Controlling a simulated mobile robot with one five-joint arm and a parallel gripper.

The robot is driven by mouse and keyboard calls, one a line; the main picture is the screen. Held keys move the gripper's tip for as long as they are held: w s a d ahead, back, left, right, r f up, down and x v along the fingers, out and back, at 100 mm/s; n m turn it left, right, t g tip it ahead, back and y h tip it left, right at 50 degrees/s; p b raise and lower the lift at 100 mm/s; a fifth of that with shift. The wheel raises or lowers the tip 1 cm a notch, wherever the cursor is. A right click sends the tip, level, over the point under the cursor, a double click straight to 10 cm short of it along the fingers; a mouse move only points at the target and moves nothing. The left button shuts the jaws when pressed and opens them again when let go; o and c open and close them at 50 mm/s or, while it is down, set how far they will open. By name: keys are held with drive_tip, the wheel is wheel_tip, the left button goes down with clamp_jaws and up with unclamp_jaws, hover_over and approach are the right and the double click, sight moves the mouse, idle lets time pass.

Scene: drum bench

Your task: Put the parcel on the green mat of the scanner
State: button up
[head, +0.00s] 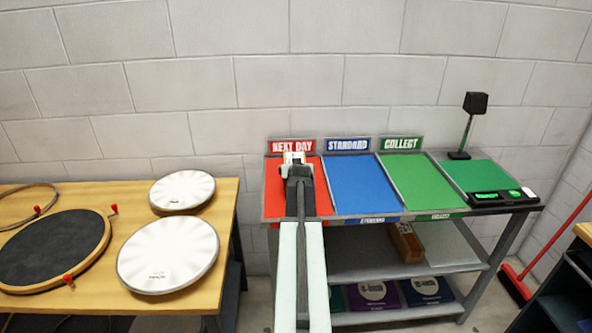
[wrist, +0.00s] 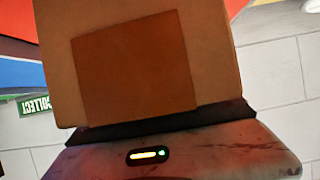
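The parcel (wrist: 155,55) is a brown cardboard box with a darker brown patch on its near face. In the wrist view it fills the upper middle, right up against the dark front edge of my gripper (wrist: 160,128). The fingers do not show there, so I cannot tell if they grip it. The scanner's green mat (head: 476,175) is at the right end of the bench and looks bare.
The bare blue bay (head: 362,185) and green bay (head: 420,182) lie between my gripper and the scanner. A black scanner post (head: 465,130) stands behind the mat, with a display (head: 490,196) in front. Another brown box (head: 406,242) is on the shelf below. Drums (head: 168,254) are left.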

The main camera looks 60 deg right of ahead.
drive_tip(key=shift+o, duration=0.3)
drive_tip(key=shift+r, duration=0.1)
drive_tip(key=shift+s+a+r+p, duration=0.1)
drive_tip(key=shift+r+p, duration=0.15)
drive_tip(key=shift+p, duration=0.1)
drive_tip(key=p+v, duration=0.4)
drive_tip(key=v, duration=0.7)
drive_tip(key=shift+p, duration=0.35)
drive_tip(key=shift+s+a, duration=0.1)
drive_tip(key=shift+a, duration=0.25)
